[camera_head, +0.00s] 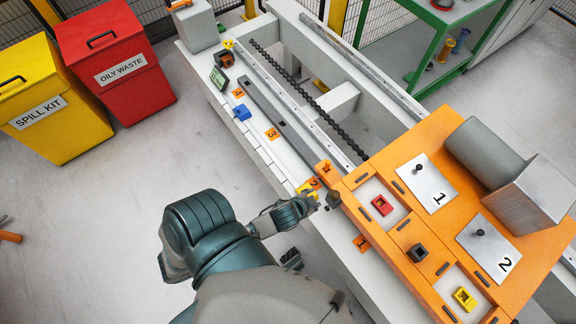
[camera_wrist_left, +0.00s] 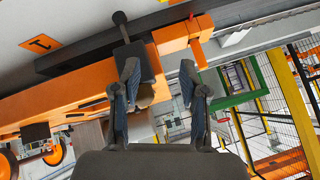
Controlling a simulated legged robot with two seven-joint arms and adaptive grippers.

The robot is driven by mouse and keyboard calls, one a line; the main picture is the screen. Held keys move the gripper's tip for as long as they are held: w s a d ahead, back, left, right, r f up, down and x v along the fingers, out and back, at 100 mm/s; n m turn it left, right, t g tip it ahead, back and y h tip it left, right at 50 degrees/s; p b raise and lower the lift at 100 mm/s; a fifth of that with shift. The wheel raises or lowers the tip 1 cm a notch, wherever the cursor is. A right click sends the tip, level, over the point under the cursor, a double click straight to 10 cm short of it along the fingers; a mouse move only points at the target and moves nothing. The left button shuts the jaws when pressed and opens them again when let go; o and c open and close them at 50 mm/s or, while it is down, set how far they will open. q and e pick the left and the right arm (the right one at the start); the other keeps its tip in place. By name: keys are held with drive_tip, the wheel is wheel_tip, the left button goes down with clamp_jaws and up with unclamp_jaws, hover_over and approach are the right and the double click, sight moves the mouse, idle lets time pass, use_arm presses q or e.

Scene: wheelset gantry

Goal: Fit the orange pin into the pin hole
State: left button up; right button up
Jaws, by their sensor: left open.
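In the left wrist view, a small red-orange peg (camera_wrist_left: 197,45), which may be the orange pin, stands on the end of an orange block (camera_wrist_left: 178,38). In the head view an orange block (camera_head: 326,171) sits at the gantry carriage's near left corner. I cannot make out the pin hole. My left gripper (camera_head: 318,200) is beside the rail edge, close to a dark block (camera_head: 333,200). In the left wrist view its two fingers (camera_wrist_left: 158,78) are apart with nothing held between them. The dark block with a post (camera_wrist_left: 138,62) shows behind the left finger. My right gripper is not seen.
The orange carriage (camera_head: 404,222) carries plates marked 1 and 2, plus red and yellow blocks in recesses. Red (camera_head: 124,70) and yellow bins stand left. Floor between bins and bed is clear.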

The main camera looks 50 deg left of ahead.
use_arm(q)
drive_tip(key=s+d+f+n+g, duration=0.1)
drive_tip(key=s+f+g, duration=0.1)
drive_tip(key=s, duration=0.4)
drive_tip(key=s+d+f+g+h, duration=0.1)
drive_tip(key=s+f+g, duration=0.1)
drive_tip(key=s, duration=0.5)
drive_tip(key=shift+f+n+g, duration=0.3)
drive_tip(key=shift+n+g, duration=0.1)
drive_tip(key=shift+g, duration=0.4)
drive_tip(key=shift+a, duration=0.1)
